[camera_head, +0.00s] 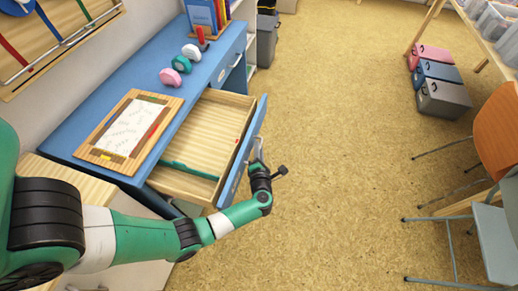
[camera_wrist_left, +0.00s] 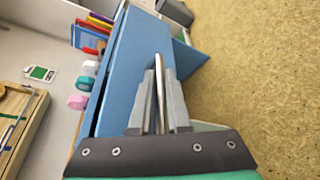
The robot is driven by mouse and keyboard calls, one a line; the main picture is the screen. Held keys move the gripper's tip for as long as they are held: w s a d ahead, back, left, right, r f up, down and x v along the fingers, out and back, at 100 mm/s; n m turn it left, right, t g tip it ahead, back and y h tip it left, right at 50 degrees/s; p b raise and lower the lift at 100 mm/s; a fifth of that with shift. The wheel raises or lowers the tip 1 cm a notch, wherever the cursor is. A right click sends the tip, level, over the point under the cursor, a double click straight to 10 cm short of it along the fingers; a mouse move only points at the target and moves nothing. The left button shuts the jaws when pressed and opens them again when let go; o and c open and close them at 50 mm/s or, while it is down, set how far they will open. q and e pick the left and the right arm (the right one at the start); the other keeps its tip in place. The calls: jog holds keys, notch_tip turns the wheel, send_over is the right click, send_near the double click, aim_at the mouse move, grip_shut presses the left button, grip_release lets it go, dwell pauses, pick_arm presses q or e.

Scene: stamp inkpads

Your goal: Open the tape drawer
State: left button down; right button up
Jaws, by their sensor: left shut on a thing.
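The blue-fronted drawer (camera_head: 243,152) is pulled well out of the blue desk, and its pale wooden inside (camera_head: 212,128) shows. A long teal piece (camera_head: 190,170) lies across its near end; I cannot tell what it is. My left gripper (camera_head: 257,158) is at the outer face of the drawer front. In the left wrist view its two grey fingers (camera_wrist_left: 160,98) are shut on the slim metal handle (camera_wrist_left: 159,90) of the drawer. My right gripper is in neither view.
On the blue desk (camera_head: 75,140) lie a wooden board with a paper (camera_head: 130,128) and several small rounded items, one pink (camera_head: 170,77). A second drawer (camera_head: 232,57) beyond looks shut. The floor (camera_head: 340,150) to the right is clear up to the chairs (camera_head: 495,230).

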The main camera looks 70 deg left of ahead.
pick_arm(q)
jog(key=c, duration=0.9)
grip_release()
jog(key=shift+s+d+r, duration=0.1)
jog(key=shift+d+r, duration=0.1)
jog(key=shift+d, duration=0.1)
jog(key=p+v, duration=0.3)
jog(key=v, duration=0.8)
jog(key=shift+f+p, duration=0.1)
jog(key=shift+p, duration=0.3)
jog(key=shift+a, duration=0.1)
